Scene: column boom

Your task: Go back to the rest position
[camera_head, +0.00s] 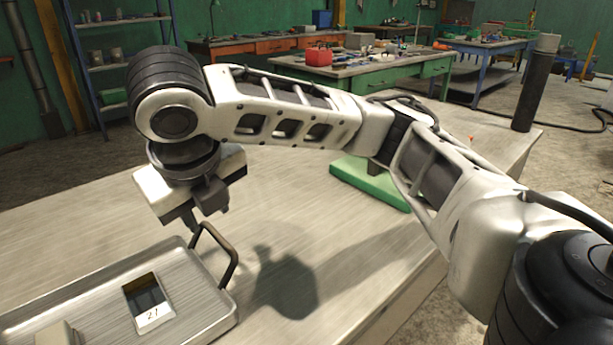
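My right arm reaches in from the right across the metal table (370,262). My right gripper (203,212) hangs pointing down above the table, by the handle end of a metal tray (215,312). Its dark fingertips are small and partly overlapped, so I cannot tell how far apart they are. I see nothing clearly held in it. My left gripper is not in view.
The tray carries a dark-windowed panel with a number label (150,305) and a pale block (55,335). A green object (375,188) lies behind my forearm. A dark cylinder (533,90) stands at the table's far right. The front middle is bare.

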